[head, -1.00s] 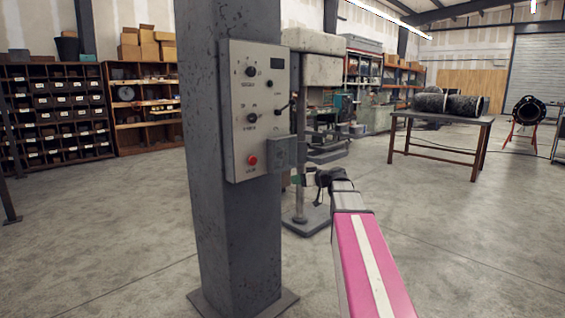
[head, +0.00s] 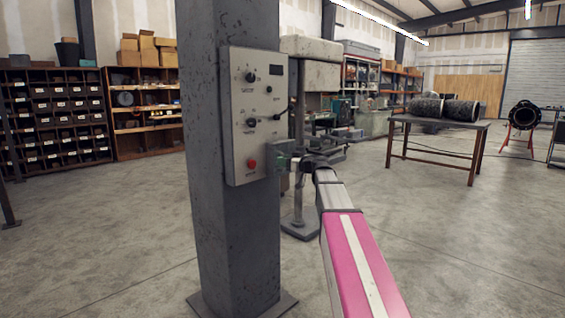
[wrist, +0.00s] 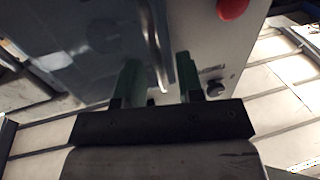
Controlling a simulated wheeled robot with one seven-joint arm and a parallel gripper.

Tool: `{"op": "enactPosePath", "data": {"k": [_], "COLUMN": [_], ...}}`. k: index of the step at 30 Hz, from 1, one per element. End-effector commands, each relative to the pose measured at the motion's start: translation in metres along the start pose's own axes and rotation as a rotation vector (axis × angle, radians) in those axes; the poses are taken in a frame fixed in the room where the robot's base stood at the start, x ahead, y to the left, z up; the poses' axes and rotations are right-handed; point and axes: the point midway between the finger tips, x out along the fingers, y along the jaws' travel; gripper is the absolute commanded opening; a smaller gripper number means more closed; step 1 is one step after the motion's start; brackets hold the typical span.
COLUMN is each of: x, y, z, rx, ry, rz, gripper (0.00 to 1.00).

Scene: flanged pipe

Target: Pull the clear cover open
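The control panel (head: 255,115) with knobs and a red button (head: 252,164) is on the grey pillar. In the wrist view a smooth blue-grey, see-through-looking sheet (wrist: 85,45) fills the upper left; I take it for the clear cover. A bright metal bar handle (wrist: 152,45) runs along its right side. My gripper (wrist: 158,80) is open, its two green fingers on either side of the handle's lower end. Whether they touch it I cannot tell. In the head view my gripper (head: 284,158) is at the panel's lower right and hides the cover's details there.
The grey pillar (head: 238,230) stands close in front, with a drill press (head: 312,75) behind it. A table (head: 440,125) with dark pipes is at the back right, and shelves (head: 60,120) are at the back left. The floor between is clear.

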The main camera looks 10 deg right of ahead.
Motion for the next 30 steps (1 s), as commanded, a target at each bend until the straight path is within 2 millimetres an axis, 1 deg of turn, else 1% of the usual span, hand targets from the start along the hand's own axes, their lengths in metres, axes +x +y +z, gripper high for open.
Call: {"op": "enactPosePath", "data": {"k": [1, 4, 13, 14, 15, 16, 17, 25, 30], "x": [0.005, 0.009, 0.011, 0.011, 0.011, 0.011, 0.011, 0.008, -0.004], "y": [0.001, 0.000, 0.000, 0.000, 0.000, 0.000, 0.000, 0.002, 0.013], "z": [0.000, 0.000, 0.000, 0.000, 0.000, 0.000, 0.000, 0.000, 0.000], "rx": [0.000, 0.000, 0.000, 0.000, 0.000, 0.000, 0.000, 0.000, 0.000], "ry": [0.000, 0.000, 0.000, 0.000, 0.000, -0.001, -0.001, -0.001, -0.001], "rz": [0.000, 0.000, 0.000, 0.000, 0.000, 0.000, 0.000, -0.002, -0.016], "gripper": [0.35, 0.35, 0.35, 0.28, 0.15, 0.05, 0.00, 0.00, 0.00]}}
